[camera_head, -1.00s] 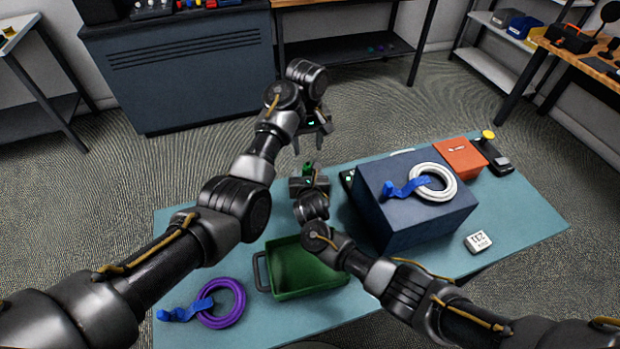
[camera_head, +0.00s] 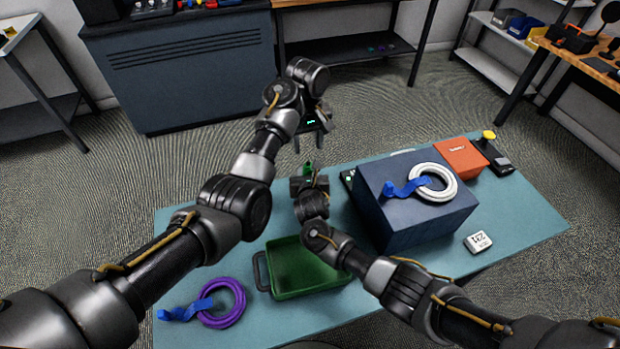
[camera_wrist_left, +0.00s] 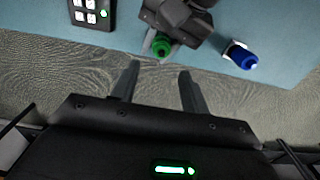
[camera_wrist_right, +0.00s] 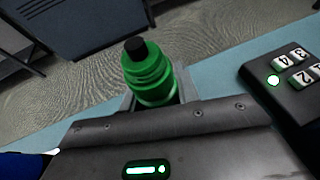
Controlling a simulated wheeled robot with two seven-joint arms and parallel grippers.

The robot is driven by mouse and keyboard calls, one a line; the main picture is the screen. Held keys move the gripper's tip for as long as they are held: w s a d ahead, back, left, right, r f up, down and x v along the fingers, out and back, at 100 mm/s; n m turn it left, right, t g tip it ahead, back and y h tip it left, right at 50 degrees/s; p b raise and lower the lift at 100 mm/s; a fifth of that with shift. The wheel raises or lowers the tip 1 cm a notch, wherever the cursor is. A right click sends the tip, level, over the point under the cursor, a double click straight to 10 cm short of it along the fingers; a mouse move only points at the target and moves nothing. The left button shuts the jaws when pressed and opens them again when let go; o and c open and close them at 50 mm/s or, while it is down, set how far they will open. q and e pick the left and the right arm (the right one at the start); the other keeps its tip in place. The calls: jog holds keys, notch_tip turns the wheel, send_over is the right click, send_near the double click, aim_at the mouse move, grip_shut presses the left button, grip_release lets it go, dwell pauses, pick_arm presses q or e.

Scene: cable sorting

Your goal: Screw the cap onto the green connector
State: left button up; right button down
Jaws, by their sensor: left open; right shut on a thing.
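The green connector (camera_head: 308,170) is upright in my right gripper (camera_head: 309,182), at the table's far edge. In the right wrist view the connector (camera_wrist_right: 148,75) has a stepped green body with a black top, between the two fingers. My left gripper (camera_head: 309,148) is open and empty, just beyond and above the connector. In the left wrist view its fingers (camera_wrist_left: 160,72) point toward the connector's green end (camera_wrist_left: 162,47), with a gap between them. I cannot tell whether the black top is a separate cap.
A blue connector (camera_wrist_left: 241,56) lies on the table. A dark box (camera_head: 415,215) with a white cable coil (camera_head: 446,183) on top stands right of my right gripper. A green tray (camera_head: 300,268) and purple coil (camera_head: 232,312) are nearer. A black numbered device (camera_wrist_right: 290,80) is close by.

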aim_at(308, 164)
pick_arm(q)
jog(key=shift+w+r, duration=0.15)
jog(key=shift+r, duration=0.15)
jog(key=shift+f+m, duration=0.15)
jog(key=shift+m, duration=0.15)
jog(key=shift+s+f, duration=0.3)
jog(key=shift+s, duration=0.05)
jog(key=shift+f, duration=4)
